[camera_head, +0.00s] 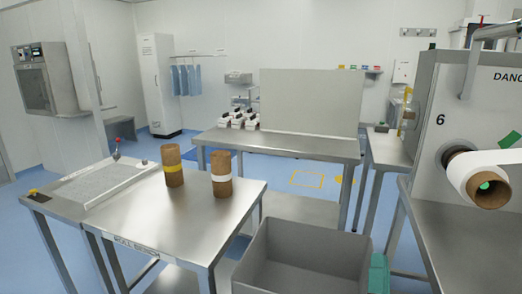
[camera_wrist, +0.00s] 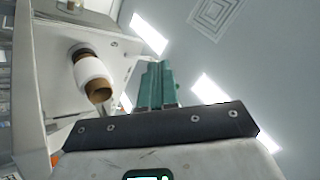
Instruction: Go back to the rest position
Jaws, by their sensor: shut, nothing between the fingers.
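My gripper (camera_wrist: 157,68) shows in the wrist view as teal fingers, shut and empty, with lights and ceiling behind them. The rest of my arm is out of the head view. My gripper touches nothing that I can see.
A white roll on a brown core (camera_head: 487,180) sticks out from the machine (camera_head: 440,90) at right; the roll also shows in the wrist view (camera_wrist: 91,72). The open grey bin (camera_head: 275,274) is at bottom centre. The roll bench (camera_head: 150,222) at left holds two brown cores (camera_head: 172,168). Another table (camera_head: 300,147) stands behind.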

